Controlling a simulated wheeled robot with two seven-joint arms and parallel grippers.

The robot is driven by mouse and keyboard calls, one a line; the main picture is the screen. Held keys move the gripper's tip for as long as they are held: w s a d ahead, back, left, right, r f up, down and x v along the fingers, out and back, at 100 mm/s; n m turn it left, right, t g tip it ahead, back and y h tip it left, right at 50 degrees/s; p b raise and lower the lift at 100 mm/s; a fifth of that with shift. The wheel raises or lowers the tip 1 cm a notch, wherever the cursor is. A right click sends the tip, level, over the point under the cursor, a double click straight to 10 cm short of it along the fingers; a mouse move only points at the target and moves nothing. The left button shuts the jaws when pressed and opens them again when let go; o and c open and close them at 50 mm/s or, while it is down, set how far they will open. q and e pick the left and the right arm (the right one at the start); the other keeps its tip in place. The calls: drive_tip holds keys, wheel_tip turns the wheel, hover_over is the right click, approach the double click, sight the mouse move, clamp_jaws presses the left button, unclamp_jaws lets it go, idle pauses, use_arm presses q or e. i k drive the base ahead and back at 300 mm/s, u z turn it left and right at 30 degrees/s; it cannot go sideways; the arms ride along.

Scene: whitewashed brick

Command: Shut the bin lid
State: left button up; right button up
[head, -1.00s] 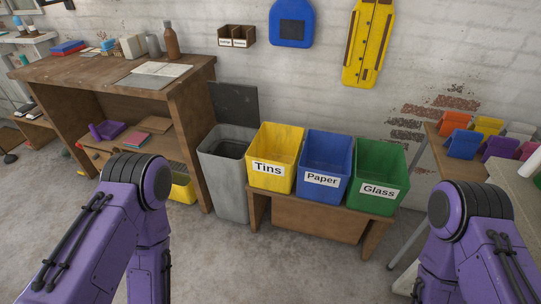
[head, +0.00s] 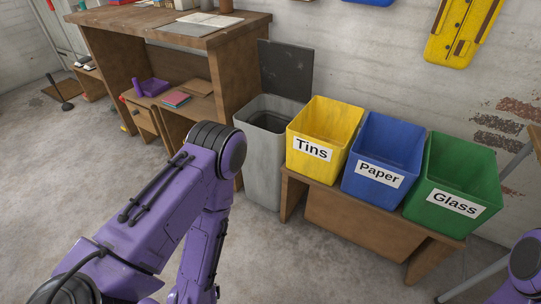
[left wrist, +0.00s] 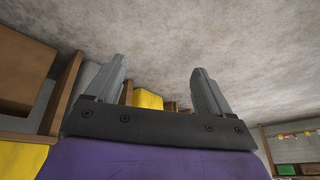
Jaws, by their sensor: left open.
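The grey bin (head: 264,170) stands on the floor between the wooden workbench and the yellow tins box. Its dark grey lid (head: 286,70) is up, standing upright at the back against the wall, and the bin's top is open. My left arm shows in the head view in front of the bin, but its gripper is out of that view. In the left wrist view my left gripper (left wrist: 158,90) is open, with nothing between its fingers. My right gripper is not in view; only a bit of my right arm shows at the right edge of the head view.
A low wooden stand (head: 350,222) holds a yellow Tins box (head: 318,148), a blue Paper box (head: 376,172) and a green Glass box (head: 446,200) right of the bin. The workbench (head: 226,85) stands to its left. The floor in front is clear.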

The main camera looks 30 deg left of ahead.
sight(286, 70)
drive_tip(key=k, duration=1)
drive_tip(key=u, duration=1.5)
drive_tip(key=i, duration=1.1)
drive_tip(key=z, duration=1.15)
